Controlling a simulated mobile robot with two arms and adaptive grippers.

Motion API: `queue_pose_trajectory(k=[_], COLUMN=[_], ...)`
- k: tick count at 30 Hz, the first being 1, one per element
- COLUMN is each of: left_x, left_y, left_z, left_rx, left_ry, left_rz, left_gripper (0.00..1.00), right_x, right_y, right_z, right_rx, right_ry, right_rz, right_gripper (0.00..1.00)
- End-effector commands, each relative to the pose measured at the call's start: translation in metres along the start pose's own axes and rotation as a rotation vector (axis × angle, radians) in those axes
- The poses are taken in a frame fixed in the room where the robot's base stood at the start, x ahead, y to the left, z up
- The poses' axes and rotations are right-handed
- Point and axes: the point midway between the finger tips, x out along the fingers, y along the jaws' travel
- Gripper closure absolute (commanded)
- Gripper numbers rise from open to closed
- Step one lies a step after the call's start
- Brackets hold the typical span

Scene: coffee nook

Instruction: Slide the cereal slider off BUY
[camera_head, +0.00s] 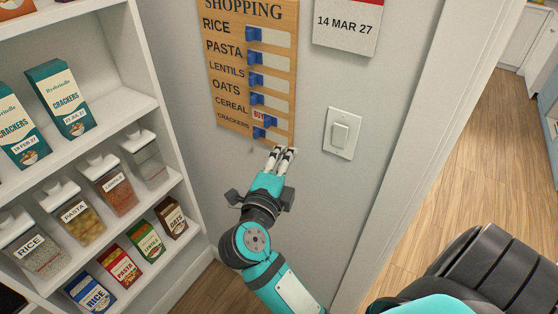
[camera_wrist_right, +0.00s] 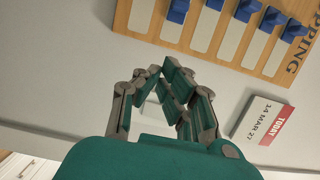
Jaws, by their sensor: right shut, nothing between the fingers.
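The wooden shopping board (camera_head: 292,100) hangs on the wall with a column of blue sliders in pale slots. In the cereal row, the blue slider (camera_head: 270,121) sits to the right of the other sliders, and a red BUY mark (camera_head: 258,114) shows at its left. The cereal slider also appears at the top of the wrist view (camera_wrist_right: 178,11). My right gripper (camera_head: 281,151) is shut and empty, just below the board's lower right corner and apart from the cereal slider. Its fingers also show in the wrist view (camera_wrist_right: 161,69). My left gripper is not in view.
The crackers slider (camera_head: 258,132) is just below the cereal row; the oats slider (camera_head: 257,98) is above. A light switch (camera_head: 341,134) is right of my gripper, under a date calendar (camera_head: 346,24). A stocked shelf (camera_head: 150,106) stands at the left.

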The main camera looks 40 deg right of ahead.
Motion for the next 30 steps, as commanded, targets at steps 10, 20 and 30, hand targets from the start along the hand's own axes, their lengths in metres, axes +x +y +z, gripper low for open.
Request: queue_pose_trajectory(k=[10,20,30], left_x=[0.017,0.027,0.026], left_y=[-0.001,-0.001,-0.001], left_z=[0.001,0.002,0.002], left_rx=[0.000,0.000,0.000], left_ry=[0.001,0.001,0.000], left_rz=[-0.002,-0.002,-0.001], left_gripper=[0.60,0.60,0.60], right_x=[0.062,0.068,0.068], right_y=[0.003,0.001,0.000], right_z=[0.014,0.039,0.040], right_rx=[0.005,0.000,0.000], right_ry=[-0.004,-0.003,-0.002], right_rz=[-0.002,0.000,0.000], right_gripper=[1.00,1.00,1.00])
